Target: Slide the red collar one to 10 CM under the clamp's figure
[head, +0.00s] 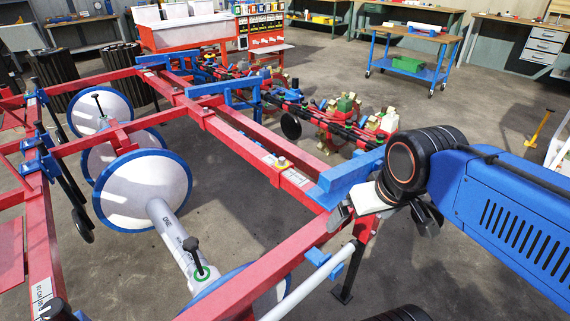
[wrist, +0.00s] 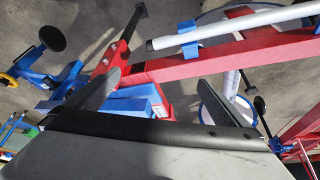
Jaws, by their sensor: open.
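My gripper (head: 385,212) is at the right of the head view, open, beside a blue block (head: 347,178) on the long red beam (head: 240,136). In the wrist view the two dark fingers stand apart, with my gripper (wrist: 160,96) seeming empty; a blue block (wrist: 138,100) and the red beam (wrist: 215,60) show beyond them. A pale tube (head: 172,235) lettered "ONE" has a black T-handle (head: 190,246) and a green ring (head: 202,272). I cannot tell for sure which part is the red collar, and the clamp's figure is not readable.
White discs with blue rims (head: 142,190) stand on the left inside the red frame. A white rail (head: 310,283) crosses the lower middle, close to my gripper. A blue trolley (head: 410,57) and workbenches stand behind. Open floor lies at the right back.

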